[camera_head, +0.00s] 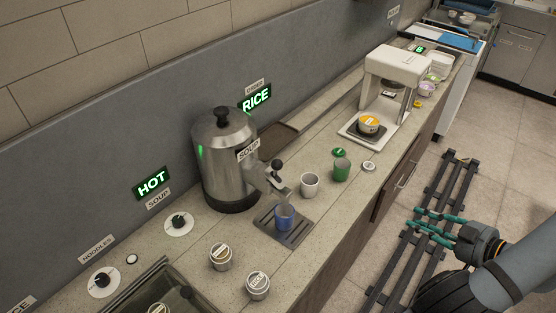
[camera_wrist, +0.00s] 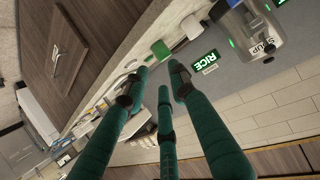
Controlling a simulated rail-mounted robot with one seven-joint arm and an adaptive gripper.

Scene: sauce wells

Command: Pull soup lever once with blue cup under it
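The steel soup dispenser (camera_head: 222,168) stands on the counter with a SOUP label. Its lever, with a black knob (camera_head: 277,165), sticks out at the front above the spout. The blue cup (camera_head: 285,218) stands upright on the dark drip tray (camera_head: 297,238) beneath the spout. My gripper (camera_head: 420,222) is out over the floor, right of the counter and well apart from cup and lever. Its teal fingers are spread and empty, also in the wrist view (camera_wrist: 162,78). The dispenser (camera_wrist: 266,32) shows tilted at that view's upper right; the blue cup cannot be made out there.
A white cup (camera_head: 310,185) and a green cup (camera_head: 341,169) stand right of the drip tray. Two labelled tins (camera_head: 258,287) (camera_head: 220,257) stand at its left. A white machine (camera_head: 397,68) stands farther back. The space over the floor is open.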

